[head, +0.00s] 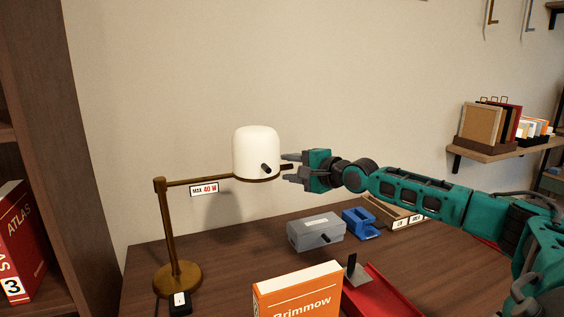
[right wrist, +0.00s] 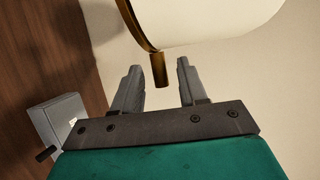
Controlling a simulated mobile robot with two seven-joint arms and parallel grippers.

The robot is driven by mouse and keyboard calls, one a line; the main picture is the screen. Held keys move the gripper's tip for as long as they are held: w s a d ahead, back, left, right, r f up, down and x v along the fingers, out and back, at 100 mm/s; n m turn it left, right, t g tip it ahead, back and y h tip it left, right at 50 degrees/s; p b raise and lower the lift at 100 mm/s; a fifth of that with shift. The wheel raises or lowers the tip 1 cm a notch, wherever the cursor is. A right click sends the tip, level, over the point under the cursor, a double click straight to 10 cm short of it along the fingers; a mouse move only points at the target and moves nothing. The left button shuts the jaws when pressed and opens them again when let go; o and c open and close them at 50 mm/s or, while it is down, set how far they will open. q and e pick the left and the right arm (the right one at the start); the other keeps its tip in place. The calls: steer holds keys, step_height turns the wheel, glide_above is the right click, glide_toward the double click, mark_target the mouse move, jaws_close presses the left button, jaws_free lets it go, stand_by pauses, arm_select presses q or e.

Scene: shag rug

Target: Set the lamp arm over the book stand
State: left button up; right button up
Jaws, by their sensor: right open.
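The desk lamp has a white shade (head: 256,148) on a brass arm (head: 214,180), which reaches right from a post (head: 170,230) on a round base. A short brass peg sticks out from the shade's right side; it also shows in the right wrist view (right wrist: 159,70). My right gripper (head: 290,169) is open beside the shade, its fingers on either side of the peg without visible contact. An orange book (head: 298,290) stands at the front edge. A red, flat piece (head: 385,297) lies beside it; whether this is the book stand I cannot tell. My left gripper is out of view.
A grey box (head: 315,231) with a dark knob, a blue holder (head: 359,224) and a wooden tray (head: 392,212) stand on the desk below my right arm. A small black block (head: 180,303) lies by the lamp base. The desk (head: 235,262) is clear between base and box.

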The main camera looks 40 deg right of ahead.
steer(key=shift+w+a+f, duration=0.1)
steer(key=shift+w+f, duration=0.05)
steer(key=shift+w, duration=0.7)
steer(key=shift+w+a+f, duration=0.1)
steer(key=shift+w+f, duration=0.05)
steer(key=shift+w, duration=0.7)
jaws_close()
